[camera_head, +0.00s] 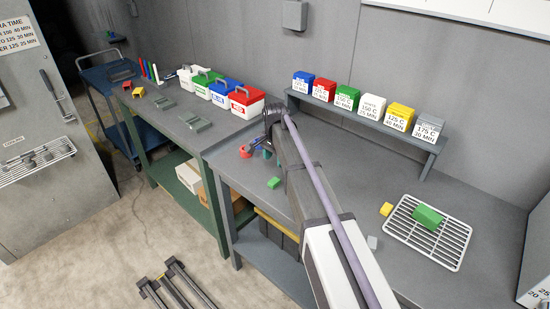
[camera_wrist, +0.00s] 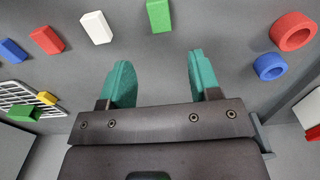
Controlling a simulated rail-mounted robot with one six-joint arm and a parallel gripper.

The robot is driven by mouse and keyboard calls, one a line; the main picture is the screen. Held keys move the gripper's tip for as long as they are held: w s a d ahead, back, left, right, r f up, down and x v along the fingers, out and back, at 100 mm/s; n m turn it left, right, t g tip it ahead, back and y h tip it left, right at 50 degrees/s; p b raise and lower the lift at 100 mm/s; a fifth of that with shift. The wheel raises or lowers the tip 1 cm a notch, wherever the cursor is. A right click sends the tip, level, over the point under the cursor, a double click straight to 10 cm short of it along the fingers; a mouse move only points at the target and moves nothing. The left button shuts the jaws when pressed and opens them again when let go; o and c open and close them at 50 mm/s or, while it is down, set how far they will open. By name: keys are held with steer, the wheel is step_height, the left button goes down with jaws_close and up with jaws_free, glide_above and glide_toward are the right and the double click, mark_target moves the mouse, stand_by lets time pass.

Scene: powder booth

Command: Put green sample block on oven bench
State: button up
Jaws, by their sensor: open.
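A small green block (camera_head: 274,183) lies on the grey bench top (camera_head: 255,200) near its front edge. It also shows in the wrist view (camera_wrist: 158,15), at the top centre. My gripper (camera_wrist: 158,72) has two teal fingers, spread apart with nothing between them. The green block lies beyond the gap between the fingertips, apart from them. In the head view my arm covers most of the gripper. A larger green block (camera_head: 428,217) lies on a white wire rack (camera_head: 452,258) at the right. I cannot tell which bench is the oven bench.
Red (camera_wrist: 293,31) and blue (camera_wrist: 270,66) rings lie right of the fingers. White (camera_wrist: 97,27), red (camera_wrist: 46,40) and blue (camera_wrist: 13,50) blocks lie left. A raised shelf (camera_head: 360,119) holds labelled coloured boxes. A green-framed bench (camera_head: 165,100) adjoins at left with bins (camera_head: 240,100).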

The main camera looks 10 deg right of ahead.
steer(key=s+r+n, duration=0.1)
steer(key=s+n, duration=0.9)
steer(key=s, duration=1.9)
steer(key=shift+s+a+r+n, duration=0.15)
steer(key=shift+a+r+n, duration=0.05)
steer(key=shift+r+n, duration=0.2)
